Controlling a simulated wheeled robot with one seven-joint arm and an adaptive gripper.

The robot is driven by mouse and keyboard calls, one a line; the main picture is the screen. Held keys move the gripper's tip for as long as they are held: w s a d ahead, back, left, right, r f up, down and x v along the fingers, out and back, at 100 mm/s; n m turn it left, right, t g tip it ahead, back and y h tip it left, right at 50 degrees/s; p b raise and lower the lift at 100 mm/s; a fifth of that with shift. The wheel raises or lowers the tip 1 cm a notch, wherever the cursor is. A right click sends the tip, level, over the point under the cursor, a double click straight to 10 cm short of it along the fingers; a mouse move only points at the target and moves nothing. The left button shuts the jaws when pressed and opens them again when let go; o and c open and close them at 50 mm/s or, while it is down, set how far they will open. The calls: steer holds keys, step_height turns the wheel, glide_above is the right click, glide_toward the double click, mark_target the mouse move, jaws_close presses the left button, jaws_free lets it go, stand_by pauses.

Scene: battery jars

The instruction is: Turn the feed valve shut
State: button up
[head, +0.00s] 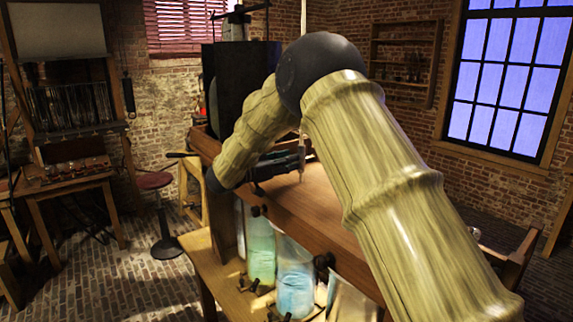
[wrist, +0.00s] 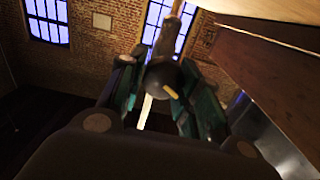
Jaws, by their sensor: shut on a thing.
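In the wrist view my gripper (wrist: 158,82) has its two teal-and-dark fingers on either side of a dark round knob (wrist: 161,72) with a yellow mark, and is shut on it. The knob looks like the feed valve's handle, and a dark shaft runs up behind it towards a window. In the head view my arm bends over the bench, and I cannot make out my fingers on the valve clearly.
In the head view a green jar (head: 261,250) and a blue jar (head: 295,280) stand below the wooden bench top (head: 325,205). Dark fittings, one a black knob (head: 322,262), are near them. A stool (head: 160,215) stands on open brick floor at left.

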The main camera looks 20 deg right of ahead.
steer(key=shift+o, duration=0.2)
steer(key=shift+s+a, duration=0.15)
steer(key=shift+a+f, duration=0.15)
steer(key=shift+f, duration=0.1)
steer(key=shift+c, duration=0.3)
steer(key=shift+f, duration=0.1)
steer(key=shift+f+b, duration=0.15)
steer(key=shift+b, duration=0.4)
steer(key=shift+f+m+b, duration=0.2)
steer(key=shift+m+b, duration=0.4)
steer(key=shift+b, duration=0.35)
steer(key=m+b, duration=0.5)
steer(key=b, duration=0.5)
steer(key=shift+f, duration=0.15)
steer(key=m+b, duration=0.6)
steer(key=b, duration=0.4)
steer(key=shift+d, duration=0.2)
steer(key=m+b, duration=0.5)
steer(key=b, duration=0.3)
steer(key=shift+a+m+b, duration=0.1)
steer(key=shift+m+b, duration=0.2)
